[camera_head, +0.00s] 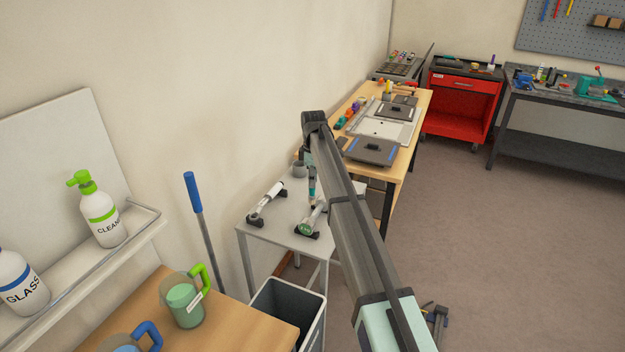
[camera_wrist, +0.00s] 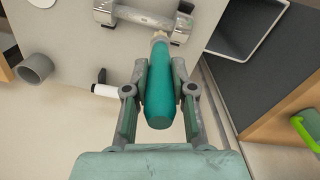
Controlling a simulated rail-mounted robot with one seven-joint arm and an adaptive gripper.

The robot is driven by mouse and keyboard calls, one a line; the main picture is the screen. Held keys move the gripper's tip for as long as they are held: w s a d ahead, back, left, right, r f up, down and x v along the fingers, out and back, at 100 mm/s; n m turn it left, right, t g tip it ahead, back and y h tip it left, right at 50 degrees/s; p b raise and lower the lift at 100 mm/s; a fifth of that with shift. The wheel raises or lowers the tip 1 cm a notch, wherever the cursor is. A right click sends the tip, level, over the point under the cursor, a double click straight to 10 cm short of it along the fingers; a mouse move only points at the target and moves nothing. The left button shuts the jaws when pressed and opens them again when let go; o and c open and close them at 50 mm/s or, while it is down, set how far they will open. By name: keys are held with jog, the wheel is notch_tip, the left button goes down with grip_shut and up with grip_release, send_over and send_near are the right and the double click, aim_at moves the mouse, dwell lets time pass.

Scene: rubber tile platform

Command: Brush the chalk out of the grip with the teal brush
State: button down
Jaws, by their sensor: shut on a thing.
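My gripper (camera_wrist: 160,90) is shut on the teal brush (camera_wrist: 160,98), gripping it by its handle. The brush's pale bristles (camera_wrist: 160,37) point toward a grey grip (camera_wrist: 148,18) with dark end pieces, and overlap its edge in the wrist view. I cannot tell whether they touch it. Pale patches show on this grip; I cannot tell whether they are chalk. In the head view this grip (camera_head: 313,217) lies on the right of the small grey table. A second, white grip (camera_head: 266,202) lies to its left; my gripper partly hides it in the wrist view (camera_wrist: 104,90).
A grey cup (camera_head: 299,170) stands at the small table's (camera_head: 284,220) far end. A dark bin (camera_head: 290,307) stands at its near end. A wooden bench (camera_head: 245,325) with green- and blue-handled jugs is nearest. The wall runs close along the left. Open floor lies to the right.

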aim_at(313, 194)
jog(key=shift+a+f+b, duration=0.1)
jog(key=shift+f+b, duration=0.65)
jog(key=shift+f, duration=2.05)
jog(key=shift+f, duration=0.7)
dwell(0.3)
jog(key=shift+w+d, duration=0.2)
jog(key=shift+w, duration=0.35)
jog(key=shift+w+d, duration=0.2)
jog(key=shift+w, duration=0.3)
jog(key=shift+w, duration=0.15)
jog(key=shift+w+d, duration=0.35)
jog(key=shift+w, duration=0.55)
